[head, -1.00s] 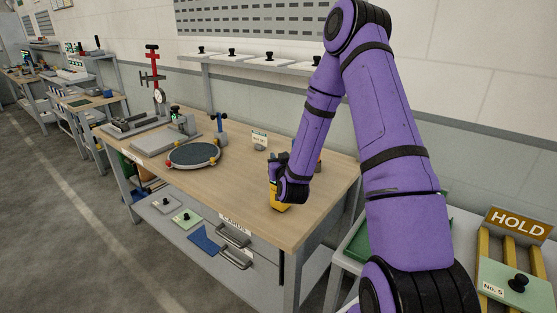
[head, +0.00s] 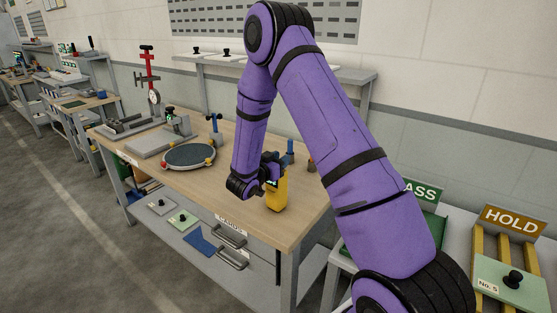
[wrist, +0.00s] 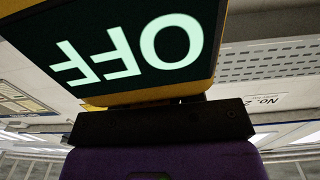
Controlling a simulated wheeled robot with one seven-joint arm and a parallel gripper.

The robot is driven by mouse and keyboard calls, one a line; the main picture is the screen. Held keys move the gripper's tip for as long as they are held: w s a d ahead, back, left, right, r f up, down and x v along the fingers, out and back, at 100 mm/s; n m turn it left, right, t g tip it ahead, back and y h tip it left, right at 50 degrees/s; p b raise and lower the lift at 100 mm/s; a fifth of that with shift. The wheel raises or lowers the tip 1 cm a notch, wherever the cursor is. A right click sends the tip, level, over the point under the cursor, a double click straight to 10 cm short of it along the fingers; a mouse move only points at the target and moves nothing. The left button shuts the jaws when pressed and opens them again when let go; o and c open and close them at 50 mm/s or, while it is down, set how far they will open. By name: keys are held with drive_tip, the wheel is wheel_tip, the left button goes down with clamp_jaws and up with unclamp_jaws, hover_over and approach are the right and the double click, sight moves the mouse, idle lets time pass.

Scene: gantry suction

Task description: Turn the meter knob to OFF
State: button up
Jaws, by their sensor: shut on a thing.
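The yellow meter (head: 279,197) stands upright on the wooden bench near its front right. In the wrist view its dark display (wrist: 125,50) reads OFF in pale green letters, upside down and very close. My gripper (head: 268,173) is at the upper part of the meter, coming from the left, and is shut on the meter's knob. The knob is hidden by the fingers and the wrist, so its pointer cannot be seen.
A dark round plate (head: 188,157) and a grey block (head: 152,144) lie to the left on the bench (head: 225,190). A blue post (head: 290,148) stands behind the meter. A HOLD rack (head: 513,222) is at the right.

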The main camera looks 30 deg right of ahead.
drive_tip(key=shift+s+m+g+h, duration=0.1)
drive_tip(key=shift+m+g+h, duration=0.3)
drive_tip(key=shift+m+g, duration=0.95)
drive_tip(key=shift+g, duration=0.65)
drive_tip(key=o, duration=0.9)
drive_tip(key=shift+o, duration=0.2)
drive_tip(key=s+a, duration=0.1)
drive_tip(key=a, duration=0.9)
drive_tip(key=shift+s+a, duration=0.15)
drive_tip(key=shift+a, duration=0.2)
